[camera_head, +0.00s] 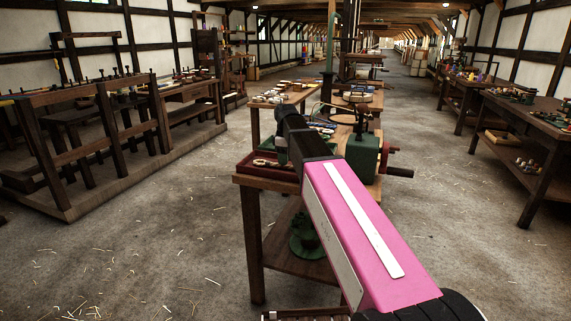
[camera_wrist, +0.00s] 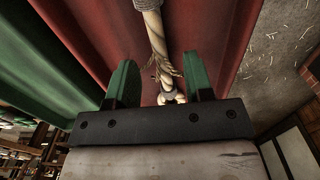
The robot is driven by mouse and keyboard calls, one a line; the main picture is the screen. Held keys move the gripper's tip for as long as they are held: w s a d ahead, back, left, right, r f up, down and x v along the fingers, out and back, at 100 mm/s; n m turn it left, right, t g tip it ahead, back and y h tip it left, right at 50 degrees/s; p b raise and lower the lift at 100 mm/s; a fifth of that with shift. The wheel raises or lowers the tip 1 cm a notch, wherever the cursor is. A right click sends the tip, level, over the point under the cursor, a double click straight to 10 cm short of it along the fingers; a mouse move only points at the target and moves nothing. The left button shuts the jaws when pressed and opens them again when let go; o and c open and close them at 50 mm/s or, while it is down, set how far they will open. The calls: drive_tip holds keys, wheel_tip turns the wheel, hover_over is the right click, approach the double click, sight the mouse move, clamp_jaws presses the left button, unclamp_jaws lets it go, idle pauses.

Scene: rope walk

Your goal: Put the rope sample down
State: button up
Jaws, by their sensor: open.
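The rope sample (camera_wrist: 156,40) is a pale, thick twisted piece with a frayed part and bound ends. In the wrist view it lies lengthwise over a red surface (camera_wrist: 90,35), between the two green fingers of my gripper (camera_wrist: 161,62). The fingers stand apart, with a gap showing on each side of the rope. In the head view my gripper (camera_head: 283,152) points down at a dark red tray (camera_head: 246,166) on the near table. Pale pieces lie in that tray, but my arm hides part of it, and I cannot tell the sample apart there.
The near wooden table (camera_head: 251,186) also bears a green machine (camera_head: 364,155) with a crank, right of my arm. A heavy wooden frame (camera_head: 95,125) stands at left, and laden benches (camera_head: 525,110) at right.

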wheel_tip(320, 180, up, 9)
drive_tip(key=shift+r, duration=0.2)
idle(0.5)
